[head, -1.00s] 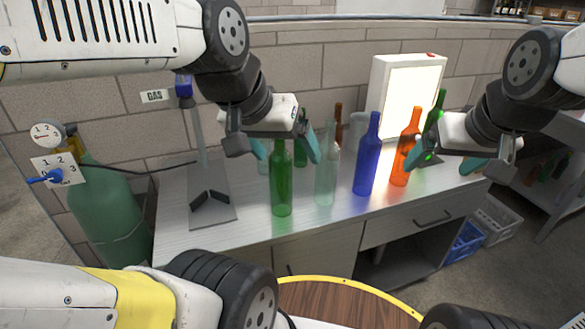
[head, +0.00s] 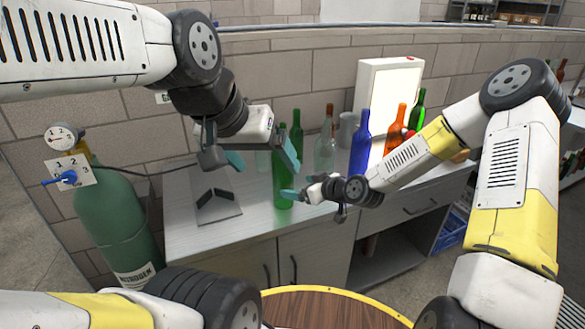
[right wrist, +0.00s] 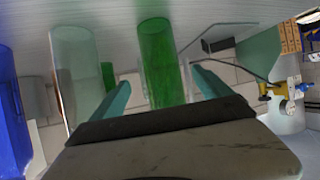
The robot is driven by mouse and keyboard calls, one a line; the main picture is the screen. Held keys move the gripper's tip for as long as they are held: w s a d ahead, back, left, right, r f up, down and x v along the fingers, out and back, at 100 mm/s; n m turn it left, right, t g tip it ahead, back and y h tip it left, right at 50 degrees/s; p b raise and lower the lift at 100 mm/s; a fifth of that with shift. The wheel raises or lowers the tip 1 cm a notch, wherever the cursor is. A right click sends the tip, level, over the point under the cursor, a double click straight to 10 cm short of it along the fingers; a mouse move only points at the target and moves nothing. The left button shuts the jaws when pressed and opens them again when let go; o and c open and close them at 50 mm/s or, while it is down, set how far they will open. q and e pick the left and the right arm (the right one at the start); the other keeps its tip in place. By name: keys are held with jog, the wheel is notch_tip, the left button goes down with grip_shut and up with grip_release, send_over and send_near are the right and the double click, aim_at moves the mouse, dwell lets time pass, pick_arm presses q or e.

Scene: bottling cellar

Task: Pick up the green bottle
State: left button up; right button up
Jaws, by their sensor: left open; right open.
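The green bottle (head: 283,192) stands upright on the counter, in front of the other bottles. My left gripper (head: 264,163) is open at the height of its upper part; one finger covers some of the bottle. I cannot tell whether the bottle is between these fingers. My right gripper (head: 312,203) is open, low and just to the right of the bottle. In the right wrist view, upside down, the green bottle (right wrist: 160,60) shows between the two fingertips of my right gripper (right wrist: 162,85), with gaps on both sides.
A clear bottle (head: 325,152), a blue bottle (head: 360,150) and an orange bottle (head: 396,128) stand to the right. Another green bottle (head: 297,132) stands behind. A lit panel (head: 388,82) stands at the back. A stand base (head: 222,208) and gas cylinder (head: 118,220) are left.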

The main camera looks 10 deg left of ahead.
aim_at(283, 182)
jog(key=shift+w+a+f+y, duration=0.2)
jog(key=shift+w+a+y, duration=0.1)
jog(key=shift+a, duration=0.35)
jog(key=shift+t, duration=0.3)
jog(key=x, duration=0.7)
jog(key=shift+w+a, duration=0.2)
grip_shut()
